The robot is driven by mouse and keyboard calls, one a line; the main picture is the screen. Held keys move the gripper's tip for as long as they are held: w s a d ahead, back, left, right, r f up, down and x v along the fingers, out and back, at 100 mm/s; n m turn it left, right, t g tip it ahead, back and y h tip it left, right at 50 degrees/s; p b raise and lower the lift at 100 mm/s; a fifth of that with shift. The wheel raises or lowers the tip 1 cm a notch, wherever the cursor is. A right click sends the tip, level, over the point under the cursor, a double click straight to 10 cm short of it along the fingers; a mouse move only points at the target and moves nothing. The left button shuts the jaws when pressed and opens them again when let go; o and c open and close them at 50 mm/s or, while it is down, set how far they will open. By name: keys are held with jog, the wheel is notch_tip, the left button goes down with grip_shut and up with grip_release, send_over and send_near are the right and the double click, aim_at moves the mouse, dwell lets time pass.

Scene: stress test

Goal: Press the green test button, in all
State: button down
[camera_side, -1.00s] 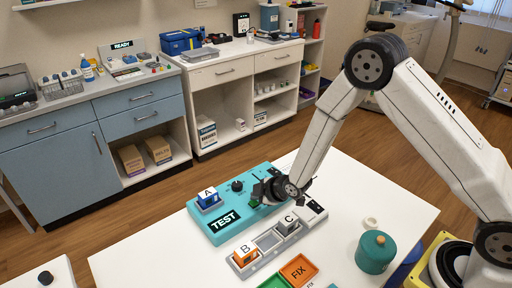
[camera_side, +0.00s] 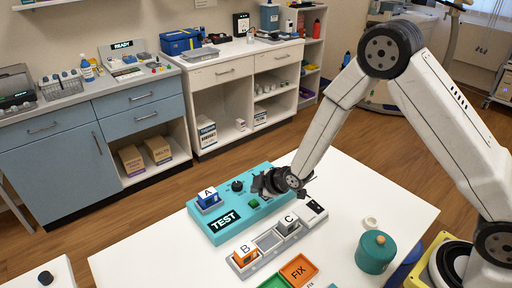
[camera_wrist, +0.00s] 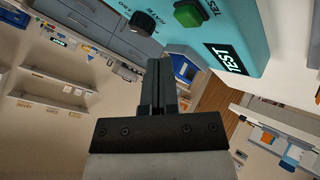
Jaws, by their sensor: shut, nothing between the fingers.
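The teal test station (camera_side: 272,208) lies on the white table, with a black TEST label, a black knob (camera_side: 237,186) and a green button (camera_side: 253,203). The button and knob (camera_wrist: 143,23) also show in the wrist view, where the green button (camera_wrist: 188,14) is near the top. My gripper (camera_side: 257,184) is shut and empty, above the station and just beyond the button, apart from it. In the wrist view the closed fingers (camera_wrist: 158,72) point toward the panel. A blue block A (camera_side: 207,194) sits in a holder on the station's left end.
In front of the station, a grey rack (camera_side: 267,242) holds an orange block B (camera_side: 245,252) and a grey block C (camera_side: 288,223), with an empty slot between. An orange FIX tray (camera_side: 299,269), a green tray (camera_side: 273,282) and a teal round jar (camera_side: 375,252) stand nearer. The left table surface is clear.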

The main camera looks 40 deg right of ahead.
jog(key=shift+r, duration=1.4)
jog(key=s+d+r+m+g, duration=0.2)
jog(key=s+r+m, duration=0.1)
jog(key=s, duration=0.4)
jog(key=s+d+r+m+g+h, duration=0.1)
jog(key=s+d+r+m+g, duration=0.1)
jog(key=s, duration=0.5)
jog(key=s+d+r+m+g+h, duration=0.1)
jog(key=s+d+r+m+g, duration=0.1)
jog(key=s+m, duration=0.4)
jog(key=shift+s+d+r, duration=0.85)
jog(key=shift+s, duration=0.05)
